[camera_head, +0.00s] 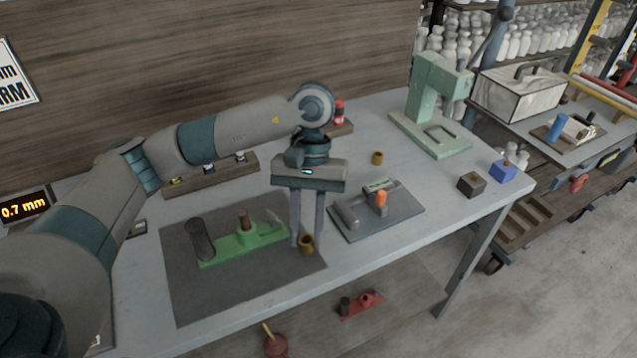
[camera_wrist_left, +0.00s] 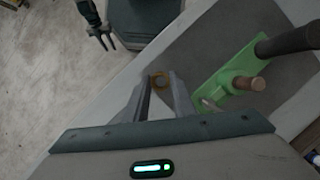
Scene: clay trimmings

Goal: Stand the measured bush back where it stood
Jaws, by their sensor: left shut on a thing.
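My left gripper (camera_head: 306,240) is shut on a small brass bush (camera_head: 306,245), low near the right front edge of the dark mat (camera_head: 240,290). The bush also shows as a ring between the fingertips in the left wrist view (camera_wrist_left: 160,80). I cannot tell whether it touches the mat. A green fixture (camera_head: 242,247) with a brown pin and a dark cylinder lies on the mat, left of the gripper. A second brass bush (camera_head: 377,158) stands on the table farther back. My right gripper (camera_wrist_left: 103,38) hangs empty off the table in the left wrist view, fingers apart.
A grey plate fixture (camera_head: 408,208) with an orange-topped pin lies right of the gripper. A green press (camera_head: 438,110) stands behind it. Dark and blue blocks (camera_head: 503,170) sit at the right end. A display (camera_head: 24,207) reads 0.7 mm. A wooden rack (camera_head: 220,172) stands along the back.

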